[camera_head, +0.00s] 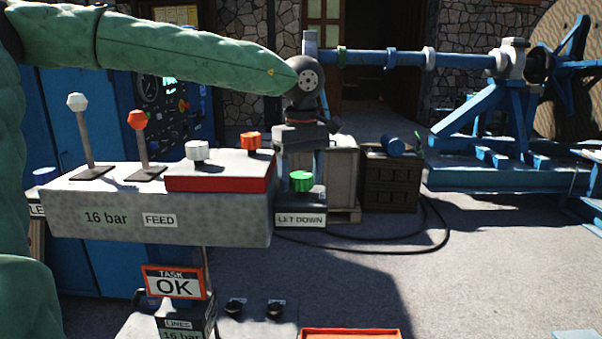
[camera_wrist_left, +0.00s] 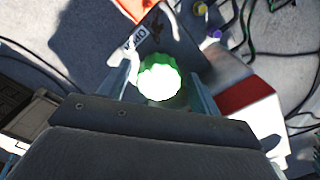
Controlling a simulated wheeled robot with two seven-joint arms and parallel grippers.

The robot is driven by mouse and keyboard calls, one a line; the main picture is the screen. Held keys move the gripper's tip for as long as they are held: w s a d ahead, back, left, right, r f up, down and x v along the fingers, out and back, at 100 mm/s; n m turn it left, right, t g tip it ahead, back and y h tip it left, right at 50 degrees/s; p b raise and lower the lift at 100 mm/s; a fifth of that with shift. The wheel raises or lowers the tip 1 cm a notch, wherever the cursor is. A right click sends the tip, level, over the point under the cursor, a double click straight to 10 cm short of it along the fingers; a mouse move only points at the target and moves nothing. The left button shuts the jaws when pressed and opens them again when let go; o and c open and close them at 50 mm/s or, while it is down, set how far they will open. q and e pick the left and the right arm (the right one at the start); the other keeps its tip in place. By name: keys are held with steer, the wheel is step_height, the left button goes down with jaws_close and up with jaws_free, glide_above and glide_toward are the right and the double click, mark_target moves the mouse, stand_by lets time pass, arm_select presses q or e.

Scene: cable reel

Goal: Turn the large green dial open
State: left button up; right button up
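The large green dial (camera_head: 301,181) sits on top of a grey box labelled LET DOWN (camera_head: 300,219). In the left wrist view the dial (camera_wrist_left: 161,80) is a brightly lit, ridged green knob. My left gripper (camera_head: 302,172) points down from above, with one finger on each side of the dial. In the left wrist view the gripper (camera_wrist_left: 163,72) is open, and a gap shows between the dial and each finger. Contact with the dial is not visible. My right gripper is not in view.
A grey console marked FEED (camera_head: 160,221) stands left of the dial, with a white lever (camera_head: 82,130), an orange lever (camera_head: 141,140), a white knob (camera_head: 197,151) and an orange knob (camera_head: 251,141). A TASK OK sign (camera_head: 174,283) stands below. Open floor lies right.

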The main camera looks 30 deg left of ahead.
mark_target(301, 174)
arm_select(q)
steer(key=shift+r, duration=0.1)
steer(key=shift+w+r, duration=0.1)
steer(key=shift+r, duration=0.4)
step_height(301, 174, up, 5)
steer(key=shift+r+b, duration=0.1)
steer(key=shift+b, duration=0.25)
steer(key=shift+r, duration=0.75)
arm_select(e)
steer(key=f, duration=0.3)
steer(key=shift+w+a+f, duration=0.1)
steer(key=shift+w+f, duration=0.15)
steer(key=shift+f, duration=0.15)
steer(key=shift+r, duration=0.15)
